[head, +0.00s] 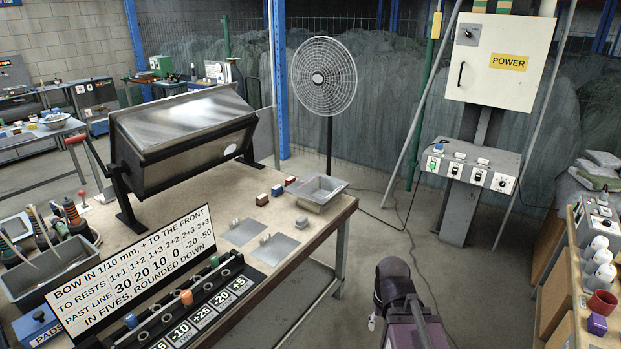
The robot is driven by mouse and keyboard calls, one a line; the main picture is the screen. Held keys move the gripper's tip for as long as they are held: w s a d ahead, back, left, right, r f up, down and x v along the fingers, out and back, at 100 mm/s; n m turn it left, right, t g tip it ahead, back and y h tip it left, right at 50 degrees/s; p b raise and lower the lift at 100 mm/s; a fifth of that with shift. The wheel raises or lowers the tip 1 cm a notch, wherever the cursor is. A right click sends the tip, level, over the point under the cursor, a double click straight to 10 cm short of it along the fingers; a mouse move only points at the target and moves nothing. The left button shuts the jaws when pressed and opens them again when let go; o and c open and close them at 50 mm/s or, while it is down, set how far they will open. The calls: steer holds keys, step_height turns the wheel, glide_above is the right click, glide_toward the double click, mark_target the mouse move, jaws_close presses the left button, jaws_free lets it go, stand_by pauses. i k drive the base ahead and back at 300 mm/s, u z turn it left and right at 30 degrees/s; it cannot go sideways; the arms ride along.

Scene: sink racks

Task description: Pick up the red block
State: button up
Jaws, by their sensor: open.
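Several small blocks stand on the workbench (185,207) near its right end. My arm (402,312) is at the bottom, right of the bench and apart from the blocks. My gripper's fingers cannot be made out.
A grey metal tray (318,192) sits by the bench's right corner. Flat metal plates (262,245), a lettered sign (135,275) and a tilted metal box (187,130) are also on the bench. A fan (324,77) and power cabinet (500,60) stand behind. Open floor lies right of the bench.

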mark_target(289, 180)
steer(key=z, duration=0.5)
steer(key=i, duration=2.3)
steer(key=u, duration=1.1)
steer(key=i, duration=0.8)
steer(key=u, duration=0.5)
